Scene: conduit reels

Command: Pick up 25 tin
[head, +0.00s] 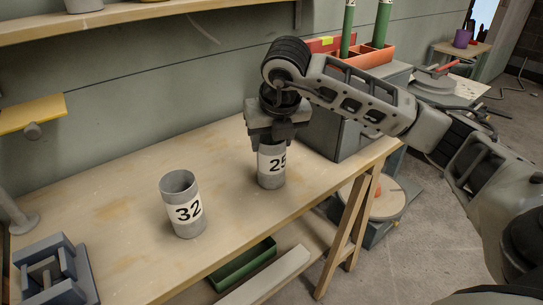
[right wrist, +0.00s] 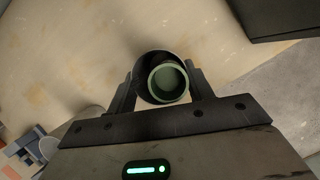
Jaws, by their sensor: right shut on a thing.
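The 25 tin (head: 271,172) is a grey cylinder with a white label marked 25, upright at the workbench in the head view. My right gripper (head: 271,143) comes down from above and is shut on its upper part. In the right wrist view the tin (right wrist: 168,82) shows its open round mouth between the two fingers of my right gripper (right wrist: 163,88). I cannot tell whether its base touches the bench. The 32 tin (head: 184,206) stands upright on the bench to the left, apart from the gripper. My left gripper is not in view.
The wooden workbench (head: 118,207) has clear room around the tins. A grey-blue fixture (head: 55,275) sits at the lower left. A dark grey cabinet (head: 340,135) stands right behind the 25 tin. A green tray (head: 243,262) lies below the bench edge.

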